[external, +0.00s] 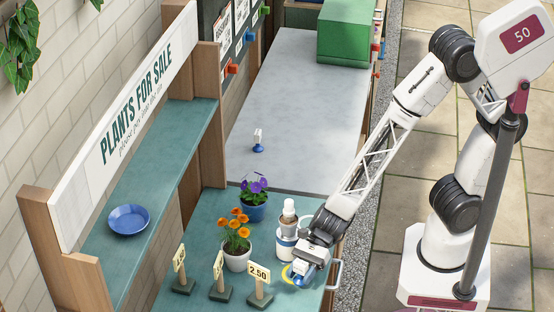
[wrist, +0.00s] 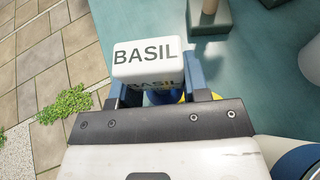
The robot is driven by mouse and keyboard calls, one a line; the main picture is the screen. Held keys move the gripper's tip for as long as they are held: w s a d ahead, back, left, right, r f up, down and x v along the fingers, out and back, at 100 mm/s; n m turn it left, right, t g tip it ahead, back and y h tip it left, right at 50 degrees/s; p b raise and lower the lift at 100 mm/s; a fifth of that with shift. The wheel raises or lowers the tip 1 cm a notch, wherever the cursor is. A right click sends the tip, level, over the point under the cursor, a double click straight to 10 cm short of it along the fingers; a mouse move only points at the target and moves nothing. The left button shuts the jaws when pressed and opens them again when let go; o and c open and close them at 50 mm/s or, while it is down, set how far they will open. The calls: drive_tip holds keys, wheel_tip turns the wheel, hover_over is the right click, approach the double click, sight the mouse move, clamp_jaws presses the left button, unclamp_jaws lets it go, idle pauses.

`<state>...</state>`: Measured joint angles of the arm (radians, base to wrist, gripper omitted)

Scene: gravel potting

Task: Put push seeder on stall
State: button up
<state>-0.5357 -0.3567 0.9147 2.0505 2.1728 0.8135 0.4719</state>
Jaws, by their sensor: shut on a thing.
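My gripper (external: 300,275) is low over the front right part of the teal counter, near its right edge. In the wrist view, its blue fingers (wrist: 156,84) are shut on a white block lettered BASIL (wrist: 148,60), with a blue part below it. I take this as the push seeder; its lower end is hidden. A similar small white-and-blue piece (external: 258,141) stands on the grey worktop. The stall is the teal shelf (external: 160,160) under the PLANTS FOR SALE sign (external: 135,90). A blue plate (external: 128,220) lies on its near end.
A white bottle (external: 286,238) stands right beside my gripper. An orange-flowered pot (external: 237,262), a purple-flowered pot (external: 254,211) and price signs (external: 260,285) stand left of it. Something yellow (external: 287,272) lies under my gripper. The grey worktop (external: 300,100) is mostly clear; a green box (external: 343,40) stands behind.

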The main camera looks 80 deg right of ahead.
drive_tip(key=shift+f, duration=1.25)
drive_tip(key=shift+f, duration=0.1)
drive_tip(key=o, duration=1.1)
drive_tip(key=shift+v, duration=6.05)
drive_tip(key=shift+r, duration=0.2)
